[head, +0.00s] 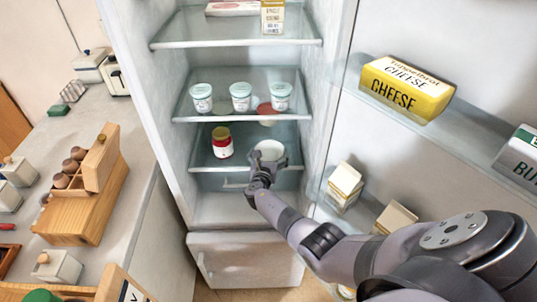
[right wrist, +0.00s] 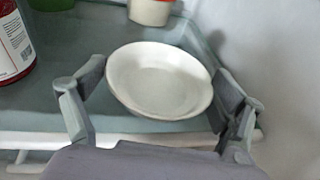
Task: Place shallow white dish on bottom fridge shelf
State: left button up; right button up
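The shallow white dish (head: 270,150) is at the lowest glass shelf (head: 205,162) of the open fridge, right of a red jar. In the right wrist view the dish (right wrist: 160,80) looks upright and appears to rest on the glass near the shelf's front edge. My right gripper (head: 262,168) reaches in from the front right. Its fingers (right wrist: 160,100) stand wide apart, one on each side of the dish, close to its rim. I cannot tell whether either finger touches it. My left gripper is not in view.
The red jar (head: 222,142) stands left of the dish. Several teal-lidded cups (head: 240,97) stand on the shelf above. The open door on the right holds a yellow cheese box (head: 405,88) and cartons. A counter with a wooden egg box (head: 90,170) is on the left.

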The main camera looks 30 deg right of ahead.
jog(key=shift+o, duration=1.2)
jog(key=shift+r+p, duration=0.25)
jog(key=shift+p, duration=0.05)
jog(key=shift+s+a, duration=0.3)
jog(key=p+v, duration=0.2)
jog(key=v, duration=0.9)
jog(key=shift+s+r, duration=0.1)
jog(key=shift+s, duration=0.05)
